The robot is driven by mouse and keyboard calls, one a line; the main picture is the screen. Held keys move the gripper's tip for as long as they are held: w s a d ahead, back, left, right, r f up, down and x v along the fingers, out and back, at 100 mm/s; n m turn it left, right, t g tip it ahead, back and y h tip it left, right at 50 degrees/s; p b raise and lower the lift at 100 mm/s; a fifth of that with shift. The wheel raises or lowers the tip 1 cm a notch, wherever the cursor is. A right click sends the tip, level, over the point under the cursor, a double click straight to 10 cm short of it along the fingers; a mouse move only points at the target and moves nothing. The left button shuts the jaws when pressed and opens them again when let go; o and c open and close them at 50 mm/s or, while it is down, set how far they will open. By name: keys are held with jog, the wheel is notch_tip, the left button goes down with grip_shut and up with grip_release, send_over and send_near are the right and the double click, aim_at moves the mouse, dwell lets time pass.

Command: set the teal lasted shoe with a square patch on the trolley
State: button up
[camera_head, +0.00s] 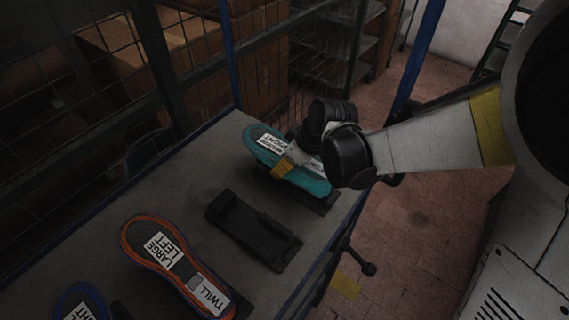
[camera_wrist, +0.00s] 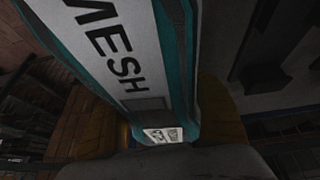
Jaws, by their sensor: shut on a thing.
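The teal lasted shoe (camera_head: 262,143) is at the far right end of a grey, blue-edged bench top (camera_head: 175,185), at a black cradle (camera_head: 322,206). Whether it rests on the cradle or is just above it I cannot tell. My gripper (camera_head: 291,163) is shut on the shoe, its yellow pads at the sides. In the wrist view the shoe (camera_wrist: 120,45) fills the middle, with a white label reading MESH, a dark grey square patch (camera_wrist: 151,103) and a small white tag (camera_wrist: 163,135) at its end. I cannot make out a separate trolley.
An empty black cradle (camera_head: 253,230) lies beside the teal shoe's cradle. An orange-and-blue shoe (camera_head: 150,228) labelled LARGE LEFT and TWILL lies nearer. Part of a blue shoe (camera_head: 70,296) shows at the lower left. Mesh fencing and a blue post (camera_head: 229,50) stand behind. Tiled floor is open at right.

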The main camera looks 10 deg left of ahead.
jog(key=shift+f+b, duration=0.3)
jog(key=shift+f, duration=0.05)
dwell(0.4)
jog(key=o, duration=1.7)
jog(key=v, duration=1.2)
jog(key=shift+d, duration=0.1)
